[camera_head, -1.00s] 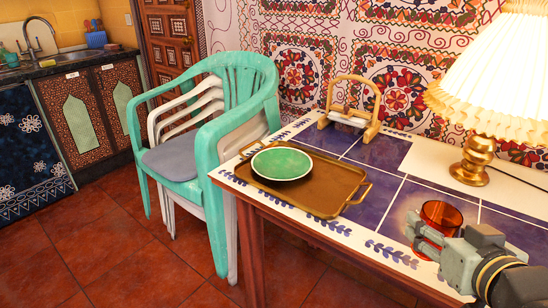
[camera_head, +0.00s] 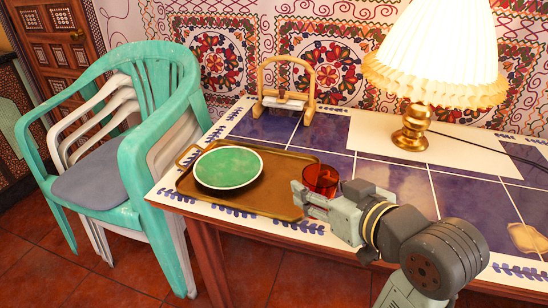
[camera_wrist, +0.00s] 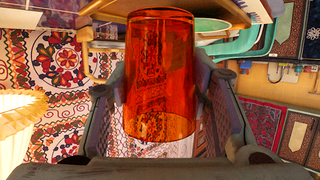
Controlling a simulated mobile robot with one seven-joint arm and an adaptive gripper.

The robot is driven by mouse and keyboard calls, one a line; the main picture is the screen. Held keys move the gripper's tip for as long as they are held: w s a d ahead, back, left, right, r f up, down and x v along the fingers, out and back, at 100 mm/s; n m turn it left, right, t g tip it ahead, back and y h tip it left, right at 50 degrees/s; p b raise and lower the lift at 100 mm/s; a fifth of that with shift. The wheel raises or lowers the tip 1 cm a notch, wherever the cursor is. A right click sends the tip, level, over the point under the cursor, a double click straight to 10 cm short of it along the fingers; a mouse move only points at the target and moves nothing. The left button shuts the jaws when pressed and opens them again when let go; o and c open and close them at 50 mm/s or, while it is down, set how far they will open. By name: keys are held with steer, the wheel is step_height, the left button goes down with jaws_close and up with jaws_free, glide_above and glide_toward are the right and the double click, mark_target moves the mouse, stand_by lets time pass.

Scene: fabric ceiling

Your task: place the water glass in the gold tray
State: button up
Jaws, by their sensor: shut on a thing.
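The water glass is a red-orange see-through tumbler (camera_head: 320,179). My gripper (camera_head: 312,198) is shut on it, with a finger on each side of it in the wrist view (camera_wrist: 160,75). In the head view the glass is by the right end of the gold tray (camera_head: 275,203); its base is partly hidden by my gripper, and I cannot tell its exact height. The tray lies on the tiled table. A green plate with a pale rim (camera_head: 228,167) sits on the tray's left part. The tray's right part is bare.
A wooden holder (camera_head: 287,88) stands behind the tray. A lamp with a gold base (camera_head: 411,130) and pleated shade stands at the back right. Stacked chairs, a green one (camera_head: 135,165) on top, stand left of the table (camera_head: 398,180).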

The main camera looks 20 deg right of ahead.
steer(key=shift+w+a+r+p, duration=0.1)
steer(key=shift+w+r+p, duration=0.3)
steer(key=shift+p, duration=0.6)
steer(key=shift+w+f+p, duration=0.4)
steer(key=shift+f+p, duration=0.15)
steer(key=shift+p, duration=0.35)
steer(key=w, duration=0.4)
steer(key=w+f+p, duration=0.1)
steer(key=w, duration=0.3)
steer(key=w+p, duration=0.1)
steer(key=w, duration=0.4)
steer(key=shift+w+f, duration=0.1)
steer(key=shift+f, duration=0.3)
steer(key=shift+f+p, duration=0.5)
steer(key=shift+f, duration=1.3)
steer(key=shift+f, duration=0.25)
steer(key=o, duration=1.2)
